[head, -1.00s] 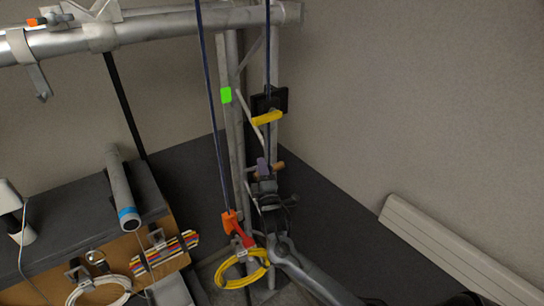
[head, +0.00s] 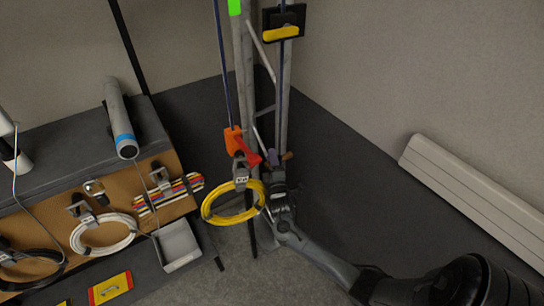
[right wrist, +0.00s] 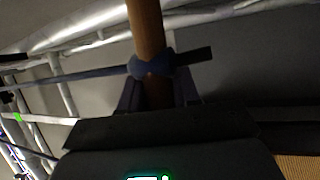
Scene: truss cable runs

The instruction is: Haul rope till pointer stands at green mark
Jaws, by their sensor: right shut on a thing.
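My right gripper (head: 276,160) is low beside the truss uprights. It is shut on a wooden handle (right wrist: 147,30) with the blue rope (right wrist: 75,77) knotted around it. In the head view the rope (head: 281,85) runs from the handle up past the pointer. The yellow pointer (head: 281,34) sits on a black block at the right upright. The green mark (head: 234,7) is on the upright to its left, at the top picture edge, and appears higher than the pointer. My left gripper is not in view.
An orange and red cleat-like fitting (head: 241,146) with a second rope is just left of the gripper. A yellow cable coil (head: 209,213) hangs below it. A board (head: 122,205) with coils and a grey tray (head: 180,245) is at left. Floor at right is clear.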

